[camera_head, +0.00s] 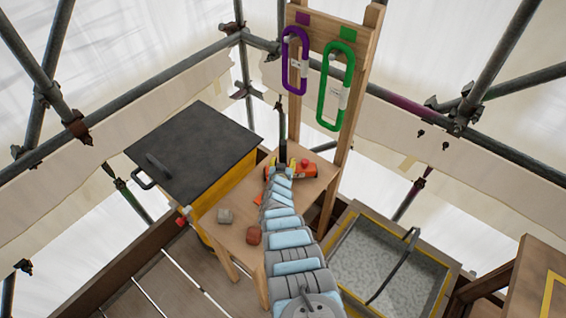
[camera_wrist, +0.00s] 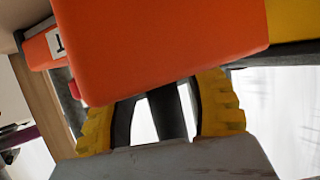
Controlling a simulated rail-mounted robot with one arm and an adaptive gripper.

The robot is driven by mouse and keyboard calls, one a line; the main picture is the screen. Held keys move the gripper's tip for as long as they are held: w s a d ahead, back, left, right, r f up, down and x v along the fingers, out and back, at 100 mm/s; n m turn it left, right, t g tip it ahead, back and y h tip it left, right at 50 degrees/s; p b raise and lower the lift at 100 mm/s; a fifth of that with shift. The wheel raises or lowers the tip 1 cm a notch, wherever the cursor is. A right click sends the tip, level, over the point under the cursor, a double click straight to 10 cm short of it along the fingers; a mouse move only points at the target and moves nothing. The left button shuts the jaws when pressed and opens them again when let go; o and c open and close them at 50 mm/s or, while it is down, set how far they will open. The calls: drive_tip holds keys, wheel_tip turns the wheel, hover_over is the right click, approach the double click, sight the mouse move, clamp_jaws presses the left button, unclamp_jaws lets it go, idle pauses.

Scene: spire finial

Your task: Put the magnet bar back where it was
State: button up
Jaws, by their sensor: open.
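My gripper (camera_head: 283,166) is at the far end of my arm, over the back part of the wooden table (camera_head: 233,232). In the wrist view its two yellow-and-black fingers (camera_wrist: 160,95) stand apart. A dark upright strip (camera_wrist: 168,108) shows in the gap between them; I cannot tell whether they touch it. In the head view a dark upright piece (camera_head: 283,148) rises just beyond my gripper. I cannot tell for certain which thing is the magnet bar. An orange body (camera_wrist: 170,45) fills the top of the wrist view and hides the fingertips; an orange thing (camera_head: 303,171) lies beside my gripper.
A grey block (camera_head: 225,215) and a reddish block (camera_head: 253,235) sit on the table near my arm. A purple carabiner (camera_head: 294,62) and a green carabiner (camera_head: 336,88) hang on the wooden frame behind. A dark-lidded yellow box (camera_head: 195,160) stands left; a grey-filled tray (camera_head: 375,265) lies right.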

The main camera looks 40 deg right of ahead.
drive_tip(key=shift+r, duration=0.1)
drive_tip(key=p+v, duration=0.1)
drive_tip(key=p, duration=0.1)
drive_tip(key=shift+s+a+r+p, duration=0.1)
drive_tip(key=shift+s+r+p, duration=0.1)
drive_tip(key=shift+r+p, duration=0.15)
drive_tip(key=p+v, duration=0.5)
drive_tip(key=v, duration=0.3)
drive_tip(key=shift+a+f, duration=0.1)
drive_tip(key=shift+a, duration=0.05)
drive_tip(key=shift+p+v, duration=0.55)
drive_tip(key=shift+v, duration=0.5)
drive_tip(key=shift+f, duration=0.15)
